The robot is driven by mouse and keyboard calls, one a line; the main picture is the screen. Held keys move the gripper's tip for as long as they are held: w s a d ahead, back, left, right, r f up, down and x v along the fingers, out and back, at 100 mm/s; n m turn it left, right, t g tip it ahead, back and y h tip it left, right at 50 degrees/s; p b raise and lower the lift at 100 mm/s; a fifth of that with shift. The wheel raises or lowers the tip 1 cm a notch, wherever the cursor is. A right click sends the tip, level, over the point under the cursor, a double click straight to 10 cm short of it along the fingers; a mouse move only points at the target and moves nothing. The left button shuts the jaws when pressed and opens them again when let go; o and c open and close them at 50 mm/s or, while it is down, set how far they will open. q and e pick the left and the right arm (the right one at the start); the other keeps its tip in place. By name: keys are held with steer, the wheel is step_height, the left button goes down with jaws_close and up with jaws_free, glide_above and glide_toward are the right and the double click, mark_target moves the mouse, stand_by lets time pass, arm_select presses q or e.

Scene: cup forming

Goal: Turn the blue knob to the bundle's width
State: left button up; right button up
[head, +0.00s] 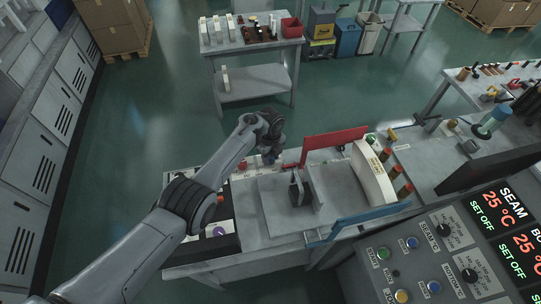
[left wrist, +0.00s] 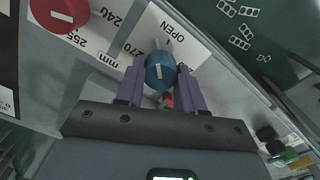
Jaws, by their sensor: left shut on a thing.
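The blue knob (left wrist: 160,72) with a white mark line sits between the two purple fingers of my left gripper (left wrist: 161,78) in the left wrist view. The fingers are shut on it from both sides. A white scale plate (left wrist: 125,38) beside it reads 240, 255, mm and OPEN. In the head view my left gripper (head: 268,156) reaches down at the back of the machine table, and the knob is hidden there. I cannot make out the bundle for certain. My right gripper is not in view.
A red round knob (left wrist: 60,10) is close to the gripper in the left wrist view. In the head view a red rail (head: 335,138), a curved white piece (head: 373,172) and a blue rail (head: 365,220) stand to the right. A control panel (head: 440,255) fills the lower right.

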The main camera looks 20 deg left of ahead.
arm_select(q)
steer(key=n, duration=0.6)
steer(key=shift+n+p, duration=0.3)
steer(key=shift+p, duration=0.1)
steer(key=n, duration=0.6)
steer(key=shift+w, duration=0.1)
steer(key=n, duration=0.5)
steer(key=shift+n+p, duration=0.3)
steer(key=shift+p, duration=0.05)
steer(key=n, duration=0.6)
steer(key=shift+a, duration=0.1)
steer(key=n+b, duration=0.1)
steer(key=n, duration=0.5)
steer(key=shift+f+n, duration=0.1)
steer(key=shift+n, duration=0.3)
steer(key=n+b, duration=0.1)
steer(key=n, duration=0.4)
steer(key=shift+b, duration=0.3)
steer(key=n+b, duration=0.2)
steer(key=n, duration=0.3)
steer(key=shift+a+n, duration=0.1)
steer(key=shift+n, duration=0.3)
steer(key=n+b, duration=0.2)
steer(key=n, duration=0.4)
steer(key=shift+b, duration=0.3)
